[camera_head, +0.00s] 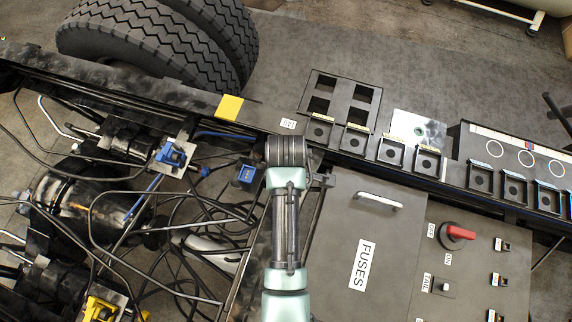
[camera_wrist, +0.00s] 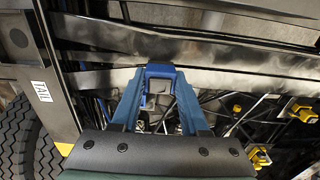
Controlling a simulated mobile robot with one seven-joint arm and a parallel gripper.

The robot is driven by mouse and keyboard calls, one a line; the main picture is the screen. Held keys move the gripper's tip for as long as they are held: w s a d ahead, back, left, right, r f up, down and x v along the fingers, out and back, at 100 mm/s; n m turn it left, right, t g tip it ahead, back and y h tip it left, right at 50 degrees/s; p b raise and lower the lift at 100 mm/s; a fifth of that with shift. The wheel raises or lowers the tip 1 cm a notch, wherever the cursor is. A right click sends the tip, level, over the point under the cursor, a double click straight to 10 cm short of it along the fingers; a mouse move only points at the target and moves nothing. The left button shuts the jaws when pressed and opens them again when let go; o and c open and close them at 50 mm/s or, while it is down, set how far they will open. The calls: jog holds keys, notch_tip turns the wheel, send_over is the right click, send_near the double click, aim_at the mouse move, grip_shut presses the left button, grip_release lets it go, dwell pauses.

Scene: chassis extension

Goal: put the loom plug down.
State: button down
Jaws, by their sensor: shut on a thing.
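The loom plug (camera_wrist: 160,70) is a small blue square-ended piece with a grey middle, held between the tips of my gripper (camera_wrist: 159,88) in the wrist view. The two blue fingers come in from either side and are shut on it. In the head view a small blue piece (camera_head: 247,174) shows just left of my wrist; it appears to be the same plug, but whether finger parts show there is unclear. It is over dark cables beside the chassis rail (camera_head: 190,97). Whether it touches anything beneath cannot be told.
A blue fitting (camera_head: 172,154) and a yellow one (camera_head: 103,309) sit among loose cables at left. A row of square black holders (camera_head: 391,151) runs along the right. A dark panel marked FUSES (camera_head: 371,235) has a raised handle (camera_head: 379,201). Tyres (camera_head: 155,38) stand behind.

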jog(key=shift+f, duration=1.15)
jog(key=shift+f, duration=0.2)
jog(key=shift+c, duration=2.1)
grip_release()
jog(key=shift+r, duration=0.2)
